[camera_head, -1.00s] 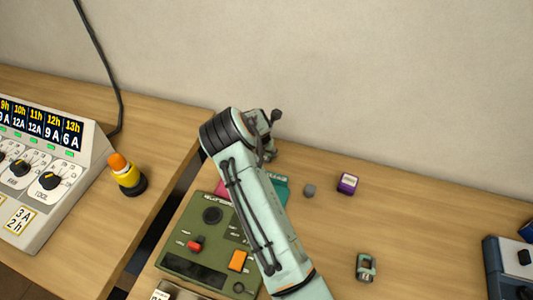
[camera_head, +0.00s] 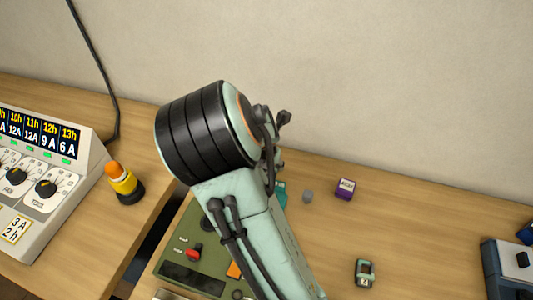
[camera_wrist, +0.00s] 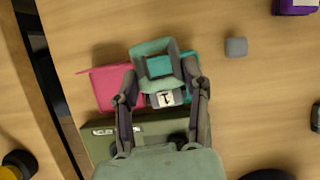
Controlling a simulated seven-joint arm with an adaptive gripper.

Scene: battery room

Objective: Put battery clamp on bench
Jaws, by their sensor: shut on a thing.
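In the wrist view, my gripper (camera_wrist: 166,88) is shut on a mint-green, frame-like piece (camera_wrist: 152,48) with a pale label, which looks like the battery clamp. The piece is between the two fingers, above the pink and teal items; its height is hard to judge. In the head view, my wrist hides the held piece, and only a dark part of my gripper (camera_head: 272,135) shows. The wooden bench (camera_head: 420,225) lies below. A similar mint-green piece (camera_head: 365,272) sits on it at the right.
A green instrument panel (camera_head: 190,270) is partly behind my arm. A pink flat item (camera_wrist: 112,88), a grey cube (camera_head: 307,196) and a purple box (camera_head: 345,188) are nearby. A yellow-orange lamp (camera_head: 124,184) and charger console (camera_head: 40,185) stand left, across a gap. Bench at centre right is mostly clear.

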